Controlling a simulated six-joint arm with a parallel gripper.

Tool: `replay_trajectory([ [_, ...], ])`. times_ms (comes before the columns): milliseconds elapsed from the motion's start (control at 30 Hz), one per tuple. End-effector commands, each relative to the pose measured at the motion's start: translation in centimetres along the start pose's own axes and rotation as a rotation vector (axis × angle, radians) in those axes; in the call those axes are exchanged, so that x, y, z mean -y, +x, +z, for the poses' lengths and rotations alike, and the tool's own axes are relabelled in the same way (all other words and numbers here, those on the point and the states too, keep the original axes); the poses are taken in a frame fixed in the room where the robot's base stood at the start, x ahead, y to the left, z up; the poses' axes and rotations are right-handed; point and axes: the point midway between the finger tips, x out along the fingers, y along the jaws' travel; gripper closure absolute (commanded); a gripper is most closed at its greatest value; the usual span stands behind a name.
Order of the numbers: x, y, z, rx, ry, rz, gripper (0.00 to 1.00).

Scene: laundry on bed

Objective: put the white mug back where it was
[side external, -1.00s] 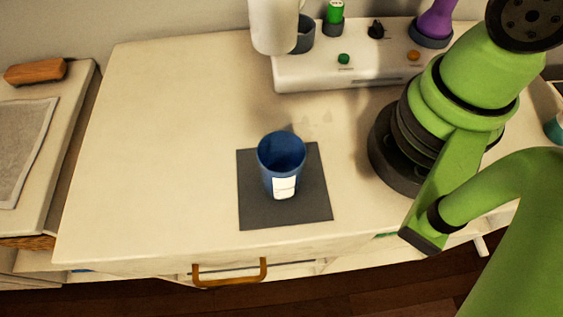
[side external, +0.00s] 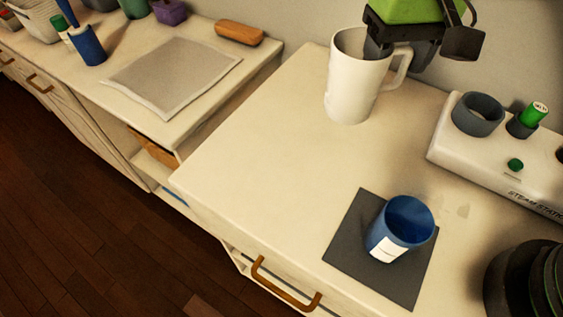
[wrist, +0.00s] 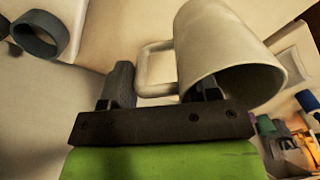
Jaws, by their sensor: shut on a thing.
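The white mug (side external: 350,90) is upright over the back part of the cream cabinet top (side external: 270,130), left of the steam station. Its handle points right. I cannot tell whether its base touches the surface. My gripper (side external: 380,48) is at the mug's rim on the handle side, shut on it, with one dark finger reaching into the opening. In the wrist view, the mug (wrist: 225,55) fills the upper right, and its wall and handle lie between the fingers of my gripper (wrist: 165,92).
A blue cup (side external: 402,225) stands on a dark grey mat (side external: 350,240) at the front. The white steam station (side external: 455,150) with a dark ring holder (side external: 478,115) is at right. A lower counter at left holds a grey cloth (side external: 170,75) and a brown block (side external: 238,33). The cabinet top's left is clear.

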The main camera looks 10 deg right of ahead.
Motion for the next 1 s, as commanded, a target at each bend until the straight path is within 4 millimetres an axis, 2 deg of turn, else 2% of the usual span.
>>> replay_trajectory([
  [33,2.4,0.3,0.2,-0.001,-0.009,-0.001,0.84],
  [100,5.0,0.6,0.6,-0.001,-0.004,-0.001,0.84],
  [200,7.8,0.8,1.3,-0.001,0.005,-0.002,0.84],
  [333,10.1,1.1,2.1,-0.002,0.012,-0.003,0.84],
  [467,11.0,1.9,2.5,0.0,0.017,-0.002,0.84],
  [700,11.0,6.2,2.6,0.001,0.018,-0.001,0.84],
  [867,11.1,7.6,2.5,-0.001,0.019,-0.004,0.84],
  [1000,11.0,9.6,2.6,0.0,0.018,-0.002,0.84],
])
